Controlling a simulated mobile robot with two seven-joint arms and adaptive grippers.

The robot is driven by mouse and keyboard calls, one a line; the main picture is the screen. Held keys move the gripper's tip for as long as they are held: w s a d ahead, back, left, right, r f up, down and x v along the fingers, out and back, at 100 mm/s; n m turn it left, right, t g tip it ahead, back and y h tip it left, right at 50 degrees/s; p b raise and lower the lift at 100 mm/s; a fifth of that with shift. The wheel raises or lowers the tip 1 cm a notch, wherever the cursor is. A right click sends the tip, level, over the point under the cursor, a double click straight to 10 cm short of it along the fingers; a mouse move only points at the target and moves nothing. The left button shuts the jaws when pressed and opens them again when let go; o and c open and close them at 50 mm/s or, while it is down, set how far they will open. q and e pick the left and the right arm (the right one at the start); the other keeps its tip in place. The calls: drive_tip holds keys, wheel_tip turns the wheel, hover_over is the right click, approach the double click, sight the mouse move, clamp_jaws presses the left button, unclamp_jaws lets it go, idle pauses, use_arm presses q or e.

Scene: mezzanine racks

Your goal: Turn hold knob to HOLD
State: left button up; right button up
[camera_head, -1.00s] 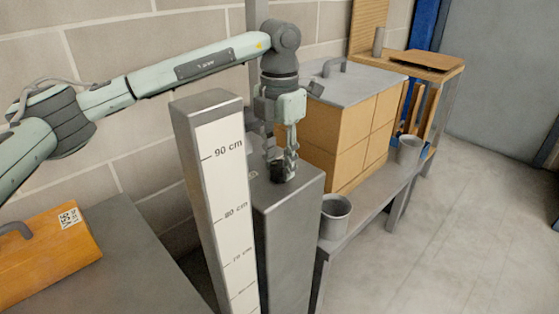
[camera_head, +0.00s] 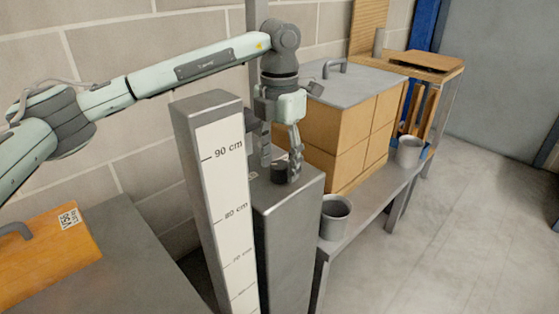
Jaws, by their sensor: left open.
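The hold knob (camera_head: 279,172) is a small dark round knob on top of a grey metal pedestal (camera_head: 290,222), in the middle of the head view. My left gripper (camera_head: 281,165) points down at the knob from above, its fingers spread on either side of it. The gripper is open. One finger stands at the right of the knob and the other shows further left and behind. I cannot tell whether either finger touches the knob. The knob's markings are not readable. My right gripper is not in view.
A tall post with a centimetre scale (camera_head: 229,200) stands just left of the pedestal. A bench (camera_head: 345,243) with grey cups (camera_head: 334,216) and a cardboard box stack (camera_head: 345,135) is to the right. An orange case (camera_head: 45,258) lies at lower left. The right floor is clear.

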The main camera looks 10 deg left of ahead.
sight(279, 165)
use_arm(q)
wheel_tip(279, 165, up, 12)
idle(0.4)
